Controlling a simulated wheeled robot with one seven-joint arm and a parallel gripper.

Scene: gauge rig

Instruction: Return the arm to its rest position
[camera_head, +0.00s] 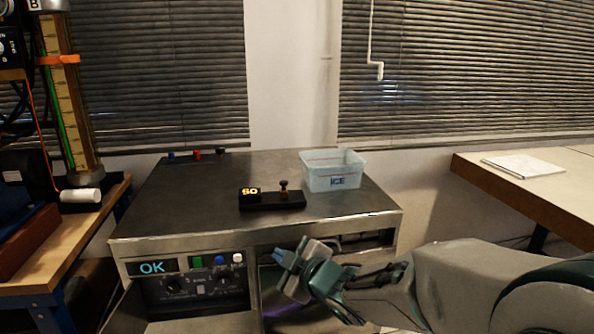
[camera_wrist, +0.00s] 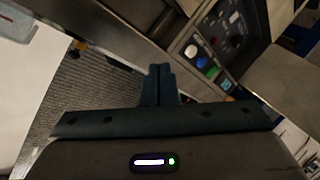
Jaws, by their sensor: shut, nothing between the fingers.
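My gripper (camera_head: 287,265) is in front of the metal bench (camera_head: 170,222), a little below the level of its top. My arm reaches in from the lower right of the head view. In the wrist view my gripper (camera_wrist: 160,72) has its fingers together with nothing between them. It points toward the front of the bench, whose panel (camera_wrist: 215,50) with coloured buttons shows at the upper right, tilted in the picture. I cannot tell how close the fingers are to the bench front.
On the bench stand a clear bin (camera_head: 333,172) marked ICE and a black block (camera_head: 270,199) showing 60 with a knob. The panel display (camera_head: 152,267) reads OK. A wooden bench with a tall gauge column (camera_head: 70,100) is at left; a table with papers (camera_head: 522,166) is at right.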

